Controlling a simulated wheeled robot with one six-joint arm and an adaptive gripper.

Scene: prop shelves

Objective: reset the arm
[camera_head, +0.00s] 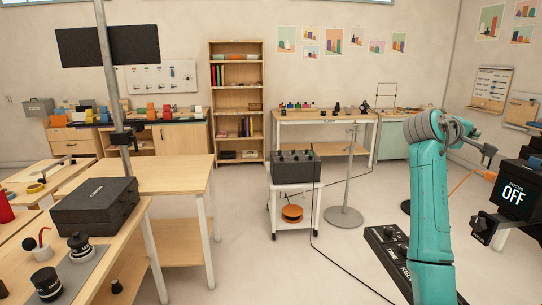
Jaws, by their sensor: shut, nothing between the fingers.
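My arm is teal with grey joints and rises on the right side of the head view. It bends at a grey elbow, and the far part reaches away to the right. My gripper (488,153) shows as a small dark shape at the far end of the arm. It looks shut and empty, held in the air above the floor. Its fingers are too small to make out in detail. No object of the task's own is named.
A cart with a grey box (297,168) and a metal stand (347,214) are left of my arm. A black case (95,205) lies on the left table.

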